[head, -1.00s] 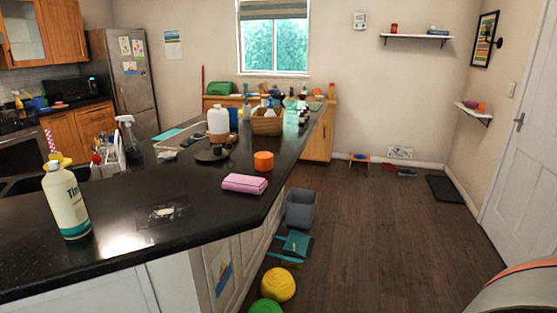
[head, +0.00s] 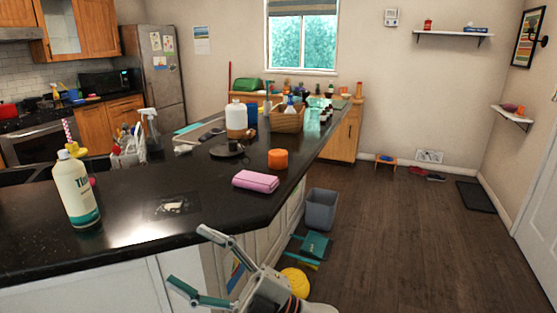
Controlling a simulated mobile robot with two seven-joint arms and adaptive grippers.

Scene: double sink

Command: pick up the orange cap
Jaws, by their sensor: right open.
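The orange cap (head: 278,159) is a short orange cylinder standing on the black countertop (head: 130,213), near its right edge and just behind a folded pink cloth (head: 255,181). My right gripper (head: 186,259) is at the bottom centre of the head view, beside the counter's front edge. Its two fingers are spread wide with nothing between them. It is nearer to me than the cap and apart from it. My left gripper is not in view.
A white and teal bottle (head: 76,190) stands on the counter at left. A black round item (head: 228,148), a white jug (head: 236,119) and a wicker basket (head: 287,118) stand beyond the cap. A grey bin (head: 321,209) and a yellow item (head: 296,282) are on the floor.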

